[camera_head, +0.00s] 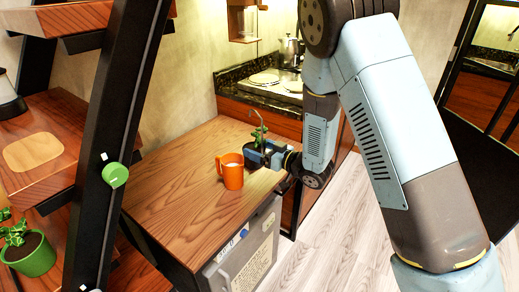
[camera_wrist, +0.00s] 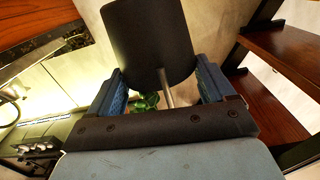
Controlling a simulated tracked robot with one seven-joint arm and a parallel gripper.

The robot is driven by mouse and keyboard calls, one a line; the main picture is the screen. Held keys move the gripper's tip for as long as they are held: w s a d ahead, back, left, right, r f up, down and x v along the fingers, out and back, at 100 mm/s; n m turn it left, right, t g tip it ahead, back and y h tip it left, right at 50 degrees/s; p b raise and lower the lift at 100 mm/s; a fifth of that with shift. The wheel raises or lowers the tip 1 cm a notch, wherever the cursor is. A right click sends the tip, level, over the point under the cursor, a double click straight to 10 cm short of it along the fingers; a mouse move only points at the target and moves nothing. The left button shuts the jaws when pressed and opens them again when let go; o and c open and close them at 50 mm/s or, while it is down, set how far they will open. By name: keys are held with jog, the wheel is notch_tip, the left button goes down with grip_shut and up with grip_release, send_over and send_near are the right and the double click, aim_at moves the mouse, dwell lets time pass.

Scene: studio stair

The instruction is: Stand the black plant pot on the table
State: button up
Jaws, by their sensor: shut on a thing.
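The black plant pot (camera_head: 253,159) is over the wooden table (camera_head: 190,168), towards its far right part, with a small green plant rising from it. It looks about upright; I cannot tell whether its base touches the tabletop. My gripper (camera_head: 258,154) reaches it from the right and is shut on it. In the wrist view the dark pot (camera_wrist: 150,45) sits between the two blue fingers of my gripper (camera_wrist: 160,68), with some green leaves and a thin metal stem showing by it. My fingers hide part of the pot in the head view.
An orange mug (camera_head: 232,172) stands on the table just left of the pot. The table's left and front parts are clear. A stove counter with a kettle (camera_head: 290,50) is behind. A shelf-like stair with a green potted plant (camera_head: 30,252) is at the left.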

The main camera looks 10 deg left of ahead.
jog(key=shift+f, duration=0.55)
jog(key=o, duration=1.1)
jog(key=shift+r, duration=0.15)
